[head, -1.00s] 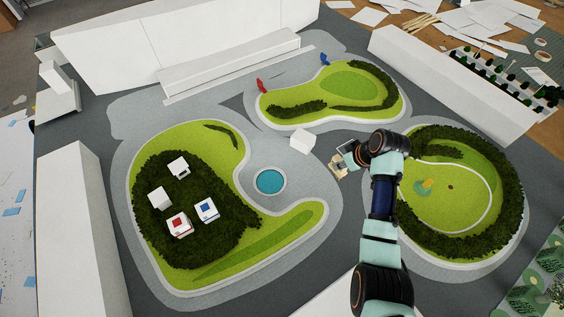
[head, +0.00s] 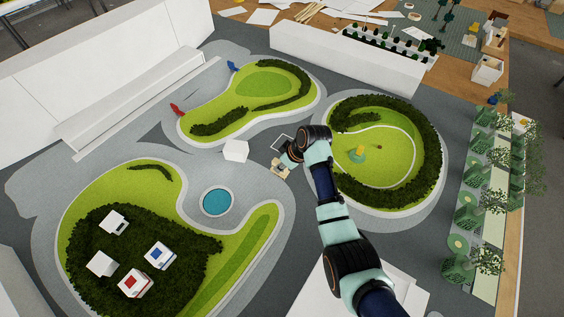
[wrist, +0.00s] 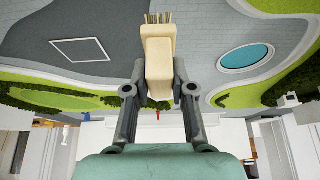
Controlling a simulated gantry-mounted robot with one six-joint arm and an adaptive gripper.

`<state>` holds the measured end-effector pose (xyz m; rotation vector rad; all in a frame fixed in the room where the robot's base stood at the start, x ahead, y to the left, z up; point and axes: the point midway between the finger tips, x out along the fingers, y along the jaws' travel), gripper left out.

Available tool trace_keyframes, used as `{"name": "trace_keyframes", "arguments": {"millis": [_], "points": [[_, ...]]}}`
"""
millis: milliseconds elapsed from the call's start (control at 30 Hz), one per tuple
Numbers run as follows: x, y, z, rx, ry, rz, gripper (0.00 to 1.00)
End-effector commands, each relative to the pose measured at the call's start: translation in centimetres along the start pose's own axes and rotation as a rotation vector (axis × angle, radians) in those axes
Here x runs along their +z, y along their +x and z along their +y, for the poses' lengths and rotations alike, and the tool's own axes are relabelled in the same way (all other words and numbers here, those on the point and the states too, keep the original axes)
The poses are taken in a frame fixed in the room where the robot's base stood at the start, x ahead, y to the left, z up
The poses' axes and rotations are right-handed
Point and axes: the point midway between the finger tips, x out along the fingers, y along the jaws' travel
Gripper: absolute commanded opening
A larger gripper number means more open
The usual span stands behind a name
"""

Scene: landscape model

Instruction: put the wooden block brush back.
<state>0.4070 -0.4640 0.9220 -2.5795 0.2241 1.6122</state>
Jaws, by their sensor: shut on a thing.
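The wooden block brush (wrist: 158,62) is pale wood with short brown bristles at its top end in the wrist view. My gripper (wrist: 160,82) is shut on it, with one grey finger on each side. In the head view the brush (head: 280,169) shows small at the end of my gripper (head: 287,161), over the grey paving between the white cube and the round green on the right. A thin white square outline (head: 283,142) is marked on the paving just behind the gripper. It also shows empty, left of the brush, in the wrist view (wrist: 80,50).
A white cube (head: 235,150) stands left of the gripper. A round blue pond (head: 217,202) lies in front of it. The hedged round green (head: 385,150) is to the right, with a small yellow piece (head: 357,153) on it. Grey paving around the outline is clear.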

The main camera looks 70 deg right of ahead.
Motion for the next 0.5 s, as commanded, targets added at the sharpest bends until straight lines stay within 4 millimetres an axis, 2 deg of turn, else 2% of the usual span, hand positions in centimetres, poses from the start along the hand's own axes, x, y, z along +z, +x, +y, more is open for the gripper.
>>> {"name": "trace_keyframes", "arguments": {"millis": [500], "points": [[1.9,3.9,0.0,0.000,0.000,0.000,0.00]]}}
